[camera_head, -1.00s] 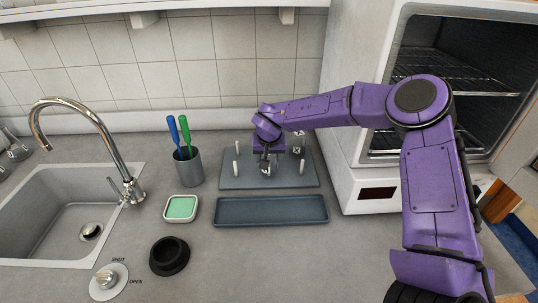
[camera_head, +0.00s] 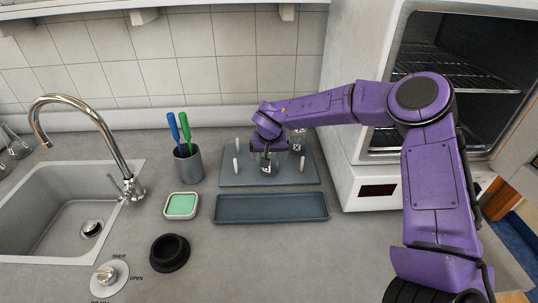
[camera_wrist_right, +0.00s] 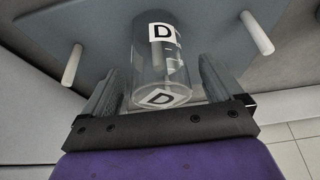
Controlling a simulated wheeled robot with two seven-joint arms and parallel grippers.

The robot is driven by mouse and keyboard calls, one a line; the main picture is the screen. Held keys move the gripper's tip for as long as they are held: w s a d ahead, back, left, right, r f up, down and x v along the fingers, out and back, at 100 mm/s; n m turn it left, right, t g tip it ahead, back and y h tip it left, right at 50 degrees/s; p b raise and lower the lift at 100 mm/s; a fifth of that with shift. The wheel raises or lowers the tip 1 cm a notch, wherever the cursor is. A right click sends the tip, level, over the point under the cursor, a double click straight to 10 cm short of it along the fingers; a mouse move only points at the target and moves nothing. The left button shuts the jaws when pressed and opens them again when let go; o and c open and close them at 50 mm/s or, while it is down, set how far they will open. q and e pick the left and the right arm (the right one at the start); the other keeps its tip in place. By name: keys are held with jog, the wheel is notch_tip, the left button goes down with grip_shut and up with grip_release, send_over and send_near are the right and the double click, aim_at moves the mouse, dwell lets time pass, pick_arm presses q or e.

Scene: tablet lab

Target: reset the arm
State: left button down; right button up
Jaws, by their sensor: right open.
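My right arm (camera_head: 320,107) reaches in from the right to the grey peg rack (camera_head: 235,179) at the back of the counter. My right gripper (camera_wrist_right: 160,85) is open, with one finger on each side of a clear glass vessel marked D (camera_wrist_right: 160,62). In the head view this vessel (camera_head: 266,168) shows just below the gripper, in the rack area. From these views I cannot tell whether the fingers touch the glass. My left gripper is not in view.
A second labelled glass (camera_head: 298,143) stands at the rack's back right. White pegs (camera_head: 303,164) rise around the gripper. An empty blue-grey tray (camera_head: 270,209) lies in front.

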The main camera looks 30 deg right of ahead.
jog(key=b+v, duration=0.1)
jog(key=v, duration=0.9)
jog(key=shift+r, duration=0.1)
